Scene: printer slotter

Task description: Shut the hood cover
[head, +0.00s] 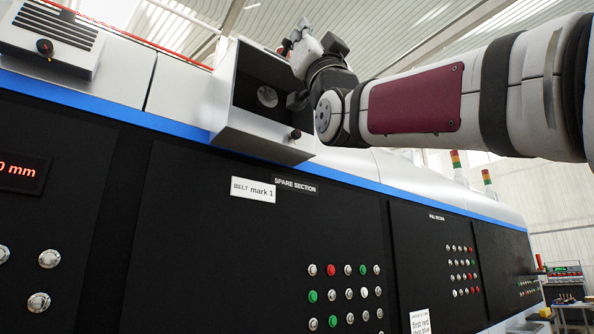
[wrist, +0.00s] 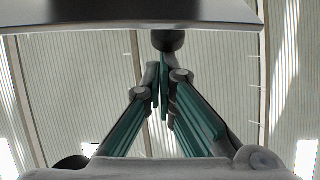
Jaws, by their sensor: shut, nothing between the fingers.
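The hood cover (head: 222,88) is a pale, box-shaped housing on the machine top. It stands open, showing a dark inside with a round grey part, and a dark knob (head: 295,134) is at its lower right edge. In the wrist view my gripper (wrist: 164,72) is shut and empty. A pale panel edge (wrist: 130,14) with a dark round knob (wrist: 168,40) lies just beyond the fingertips. I cannot tell whether they touch.
The long machine has black front panels with push buttons (head: 345,293) and a blue strip (head: 100,97). Another vented hood (head: 48,35) with a knob sits at the upper left. Signal lights (head: 456,160) stand at the right. Open air lies above the machine.

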